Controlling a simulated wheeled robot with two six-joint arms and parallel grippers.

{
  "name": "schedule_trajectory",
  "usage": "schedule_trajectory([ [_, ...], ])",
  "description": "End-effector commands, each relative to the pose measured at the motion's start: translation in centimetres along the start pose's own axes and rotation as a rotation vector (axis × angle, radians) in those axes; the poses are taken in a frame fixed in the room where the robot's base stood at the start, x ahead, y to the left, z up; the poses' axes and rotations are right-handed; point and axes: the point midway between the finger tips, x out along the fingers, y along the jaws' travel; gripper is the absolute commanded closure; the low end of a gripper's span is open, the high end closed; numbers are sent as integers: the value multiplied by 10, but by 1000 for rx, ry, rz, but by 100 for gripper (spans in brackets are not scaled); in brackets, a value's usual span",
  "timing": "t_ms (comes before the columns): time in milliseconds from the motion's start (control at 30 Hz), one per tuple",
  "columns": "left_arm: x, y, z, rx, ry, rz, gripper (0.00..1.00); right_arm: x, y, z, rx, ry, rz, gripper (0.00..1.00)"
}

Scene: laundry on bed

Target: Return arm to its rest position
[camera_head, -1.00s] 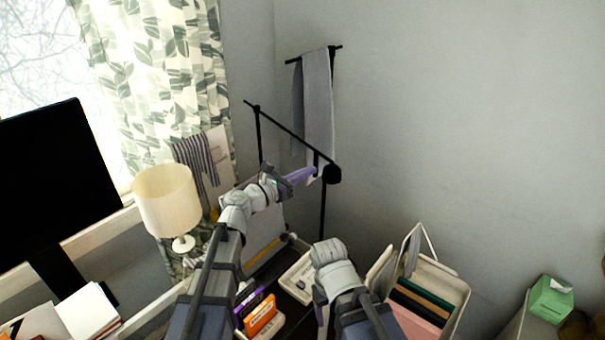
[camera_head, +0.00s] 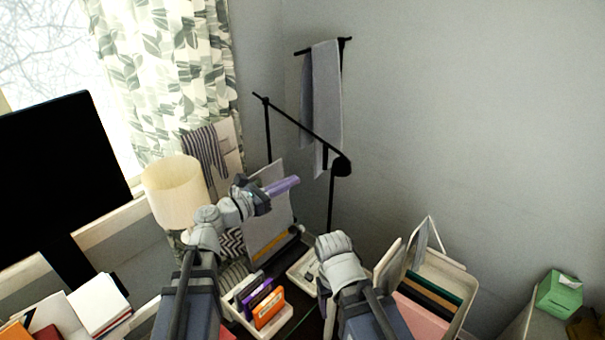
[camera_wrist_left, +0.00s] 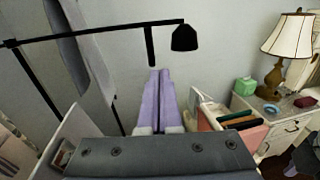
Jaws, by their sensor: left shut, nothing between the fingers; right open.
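My left gripper (camera_head: 285,186) has purple fingers pressed together with nothing between them. It is in the air in front of a grey panel and left of the black stand, apart from the hanging cloth. Its shut fingers also show in the left wrist view (camera_wrist_left: 160,85), pointing toward the wall below the stand's lamp-like black end. My right arm (camera_head: 342,262) is bent low over the dark desk at the bottom middle. Its white wrist shows, but its fingers are hidden.
A black stand (camera_head: 300,128) carries a grey cloth (camera_head: 326,100). A lamp (camera_head: 172,190) is left of my left arm. A holder with an orange item (camera_head: 268,308) sits below. A bin of folders (camera_head: 458,290) stands right of my right arm. A green tissue box (camera_head: 558,293) is far right.

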Motion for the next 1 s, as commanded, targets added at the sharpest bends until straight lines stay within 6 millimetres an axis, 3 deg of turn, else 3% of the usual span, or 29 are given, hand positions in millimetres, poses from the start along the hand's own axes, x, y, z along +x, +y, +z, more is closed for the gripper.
schedule_trajectory([
  [100,-16,-2,0,0,0,3,100,0,0,0,-1,0,0,31],
  [233,-24,-2,0,0,1,2,100,0,0,0,-1,0,0,31],
  [533,-26,-2,-1,2,2,1,100,0,0,0,0,0,0,31],
  [633,-22,-12,-10,49,30,-25,100,4,-1,0,-1,0,0,31],
  [767,-9,-50,-56,285,157,-154,100,17,-2,-1,-2,0,0,31],
  [867,-4,-94,-112,587,297,-350,100,31,-3,-2,-3,0,0,31],
  [1000,-19,-142,-190,1016,454,-693,100,49,-5,-3,-5,0,1,31],
])
